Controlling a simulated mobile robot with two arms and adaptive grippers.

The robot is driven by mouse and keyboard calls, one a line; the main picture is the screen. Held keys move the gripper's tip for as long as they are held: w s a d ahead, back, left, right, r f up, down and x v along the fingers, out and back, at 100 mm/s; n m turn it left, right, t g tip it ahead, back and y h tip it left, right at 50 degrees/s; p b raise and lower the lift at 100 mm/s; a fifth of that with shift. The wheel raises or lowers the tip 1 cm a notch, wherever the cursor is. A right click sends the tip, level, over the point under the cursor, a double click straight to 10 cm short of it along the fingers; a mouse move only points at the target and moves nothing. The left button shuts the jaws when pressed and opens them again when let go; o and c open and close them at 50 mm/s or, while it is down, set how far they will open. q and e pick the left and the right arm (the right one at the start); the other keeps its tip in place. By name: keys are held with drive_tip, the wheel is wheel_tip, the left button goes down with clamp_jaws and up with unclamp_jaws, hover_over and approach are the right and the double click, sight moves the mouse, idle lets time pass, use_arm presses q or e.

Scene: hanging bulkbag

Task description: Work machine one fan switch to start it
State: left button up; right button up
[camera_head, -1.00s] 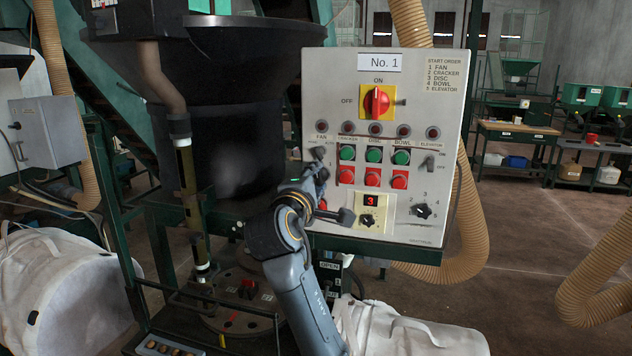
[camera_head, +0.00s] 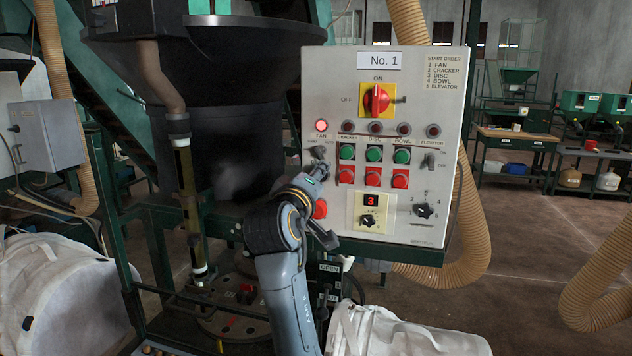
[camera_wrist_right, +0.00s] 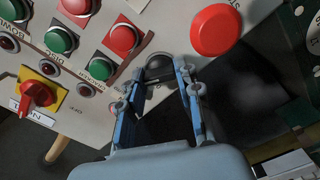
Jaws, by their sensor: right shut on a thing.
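The No. 1 control panel (camera_head: 430,190) faces me. The fan switch (camera_head: 318,152), a dark knob under the FAN label, is at its left edge. The fan lamp (camera_head: 321,125) above it glows red. My right gripper (camera_head: 316,168) reaches up to the switch from below. In the right wrist view, the two blue fingers of my right gripper (camera_wrist_right: 160,80) are shut on the black fan switch (camera_wrist_right: 159,66), which is partly covered by the fingers. My left gripper is not in view.
A red mushroom button (camera_head: 320,209) sits just below the gripper; it also shows in the wrist view (camera_wrist_right: 215,30). Green and red buttons (camera_head: 373,153) and a red main switch (camera_head: 377,100) are close on the right.

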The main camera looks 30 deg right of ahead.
drive_tip(key=shift+f, duration=0.1)
idle(0.4)
drive_tip(key=o, duration=1.2)
drive_tip(key=shift+c, duration=0.2)
drive_tip(key=v, duration=0.7)
drive_tip(key=shift+a, duration=0.2)
drive_tip(key=shift+s, duration=0.15)
